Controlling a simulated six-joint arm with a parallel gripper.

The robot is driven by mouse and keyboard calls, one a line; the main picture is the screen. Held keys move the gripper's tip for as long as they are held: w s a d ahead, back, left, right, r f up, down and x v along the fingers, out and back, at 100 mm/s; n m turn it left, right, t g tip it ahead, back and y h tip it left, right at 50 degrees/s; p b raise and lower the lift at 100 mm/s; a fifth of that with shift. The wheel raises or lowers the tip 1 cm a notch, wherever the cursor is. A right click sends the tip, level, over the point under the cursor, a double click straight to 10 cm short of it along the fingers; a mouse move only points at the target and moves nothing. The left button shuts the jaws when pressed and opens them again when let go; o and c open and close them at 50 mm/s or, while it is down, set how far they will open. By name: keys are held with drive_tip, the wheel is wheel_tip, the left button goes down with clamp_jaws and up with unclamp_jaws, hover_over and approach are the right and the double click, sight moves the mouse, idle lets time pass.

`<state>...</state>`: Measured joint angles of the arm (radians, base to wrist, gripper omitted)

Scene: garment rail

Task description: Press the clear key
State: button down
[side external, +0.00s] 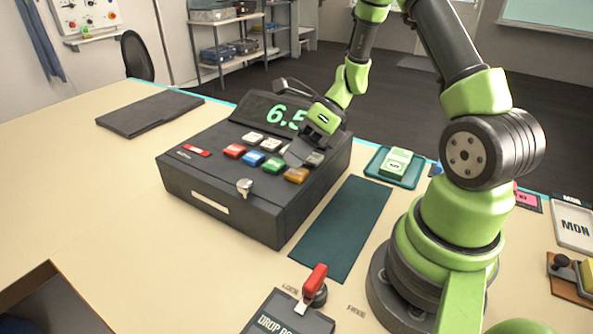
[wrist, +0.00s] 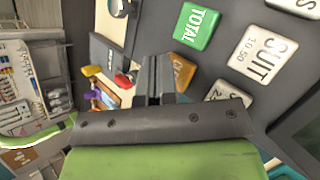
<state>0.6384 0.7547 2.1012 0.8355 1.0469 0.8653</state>
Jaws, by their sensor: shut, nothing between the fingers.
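A dark cash register (side external: 205,185) stands on the table with coloured and white keys on its sloped top. Its display (side external: 280,112) shows green digits reading 6.5, partly hidden by my gripper. The keys include a red key (side external: 234,151), a blue key (side external: 253,158), a green key (side external: 274,165) and an orange key (side external: 296,175). In the wrist view the green key reads TOTAL (wrist: 197,26) and a white key reads SUIT (wrist: 262,54). The orange key (wrist: 183,72) is partly hidden behind my fingers. No CLEAR label is readable. My gripper (side external: 294,155) is shut and empty over the keys, near the orange key; contact cannot be told.
A key (side external: 244,187) sits in the register's front lock. A dark green mat (side external: 345,225) lies to its right, with a teal tray (side external: 397,180) of banknotes beyond. A red-handled lever (side external: 315,280) stands in front.

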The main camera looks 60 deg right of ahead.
drive_tip(key=shift+f, duration=0.4)
idle(0.4)
drive_tip(key=shift+r, duration=0.85)
drive_tip(key=shift+r, duration=2.5)
